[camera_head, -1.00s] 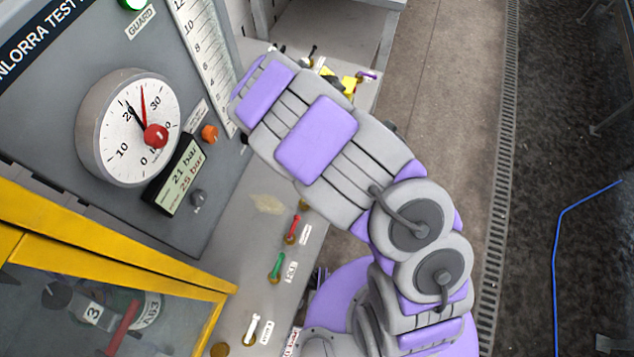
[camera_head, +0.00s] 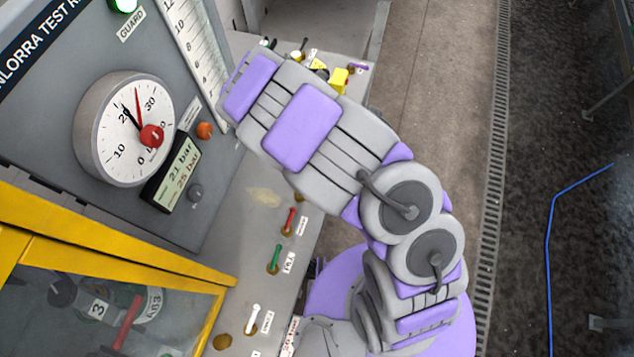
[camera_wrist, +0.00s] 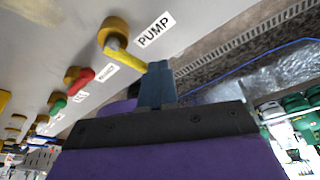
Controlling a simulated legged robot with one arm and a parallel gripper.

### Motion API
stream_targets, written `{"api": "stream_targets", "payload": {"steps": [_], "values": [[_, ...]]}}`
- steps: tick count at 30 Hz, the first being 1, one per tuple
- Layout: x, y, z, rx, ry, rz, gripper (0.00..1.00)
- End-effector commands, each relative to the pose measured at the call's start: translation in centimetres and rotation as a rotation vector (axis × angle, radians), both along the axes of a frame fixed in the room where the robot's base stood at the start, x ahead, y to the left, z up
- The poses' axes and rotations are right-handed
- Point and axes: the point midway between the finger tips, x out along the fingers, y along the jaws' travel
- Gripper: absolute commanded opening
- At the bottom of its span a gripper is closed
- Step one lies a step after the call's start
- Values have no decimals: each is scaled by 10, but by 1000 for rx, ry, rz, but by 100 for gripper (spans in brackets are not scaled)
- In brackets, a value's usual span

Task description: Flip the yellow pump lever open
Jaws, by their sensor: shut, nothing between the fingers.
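The yellow pump lever (camera_wrist: 122,54) shows at the upper middle of the wrist view. It slants down and right from its round yellow knob (camera_wrist: 113,30), beside a white PUMP label (camera_wrist: 155,29). My gripper (camera_wrist: 156,72) has its dark blue-grey fingers together with nothing between them. The fingertips are close to the lever's free end on its right; I cannot tell whether they touch. In the head view my arm hides the gripper, and I cannot identify the pump lever there.
Red (camera_head: 289,220), green (camera_head: 273,259) and white (camera_head: 252,318) levers line the grey panel. A yellow piece (camera_head: 338,80) and small levers stand beyond my arm. A dial (camera_head: 124,130) and display (camera_head: 172,176) are at left, above a yellow-framed guard (camera_head: 110,245). Open floor lies right.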

Motion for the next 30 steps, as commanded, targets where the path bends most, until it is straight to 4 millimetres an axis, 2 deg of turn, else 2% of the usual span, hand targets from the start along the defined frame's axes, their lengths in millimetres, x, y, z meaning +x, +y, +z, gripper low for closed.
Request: {"api": "stream_targets", "payload": {"steps": [10, 14, 17, 30], "values": [[1, 1, 1, 1, -1, 0, 0], [4, 4, 11, 2, -4, 0, 0], [8, 6, 26, 1, -6, 3, 0], [29, 26, 120, 1, -4, 0, 0]]}}
